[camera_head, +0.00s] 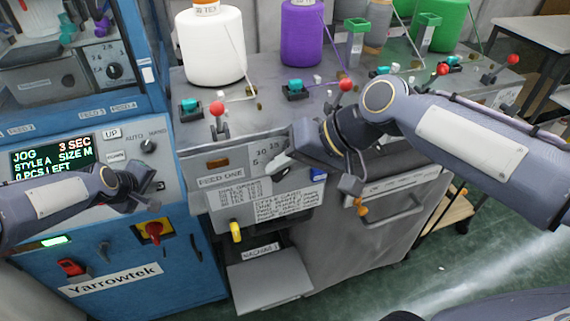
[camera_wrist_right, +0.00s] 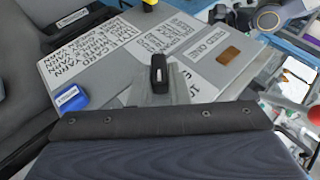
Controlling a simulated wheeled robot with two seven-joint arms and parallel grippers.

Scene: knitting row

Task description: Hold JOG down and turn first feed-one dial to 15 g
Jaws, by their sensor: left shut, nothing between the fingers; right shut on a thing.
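The blue control panel (camera_head: 60,150) at left has a screen (camera_head: 52,158) reading JOG, 3 SEC, STYLE A, SIZE M, 0 PCS LEFT. My left gripper (camera_head: 150,186) is shut and empty at the panel's lower right; it hides what lies under its tips, so I cannot see the JOG control or whether it is pressed.
White (camera_head: 214,48) and purple (camera_head: 301,35) yarn cones stand on the machine top behind red-knobbed levers (camera_head: 217,108). A red-and-yellow switch (camera_head: 154,230) and a red rocker (camera_head: 71,267) sit below the panel. A style card (camera_head: 285,203) and yellow knob (camera_head: 236,231) are below the dial.

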